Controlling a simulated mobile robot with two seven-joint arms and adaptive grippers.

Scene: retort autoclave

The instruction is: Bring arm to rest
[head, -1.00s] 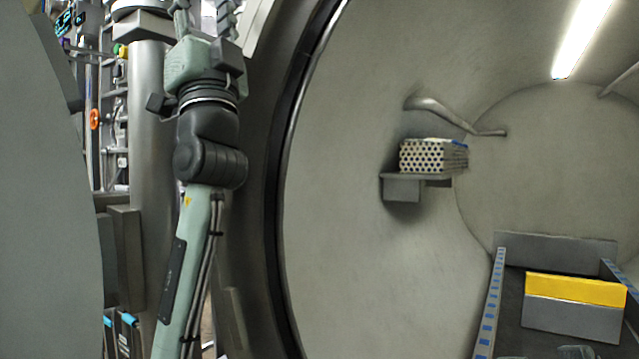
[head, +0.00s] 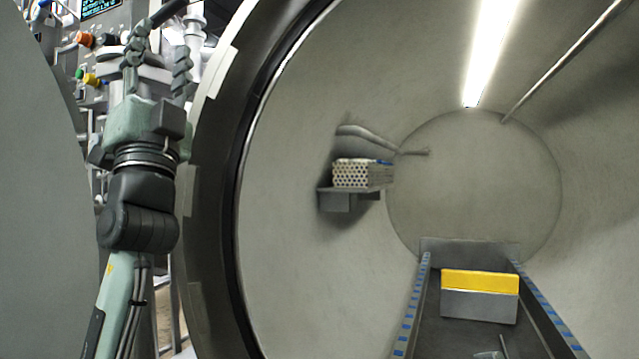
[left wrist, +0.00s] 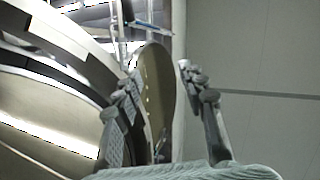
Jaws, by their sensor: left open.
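My left arm (head: 140,205) comes up from the lower left of the head view, outside the round retort opening. My left gripper (head: 160,42) points upward at its top end, with its two fingers apart and nothing between them. In the left wrist view the two fingers (left wrist: 156,80) also stand apart, with only background between them. My right gripper is in neither view.
The retort's ring rim (head: 215,180) stands close to the right of my left arm. Inside are a perforated block (head: 351,173) on a wall bracket (head: 337,201) and a yellow-topped grey box (head: 479,306) between blue-marked rails. A control panel (head: 103,8) is at upper left.

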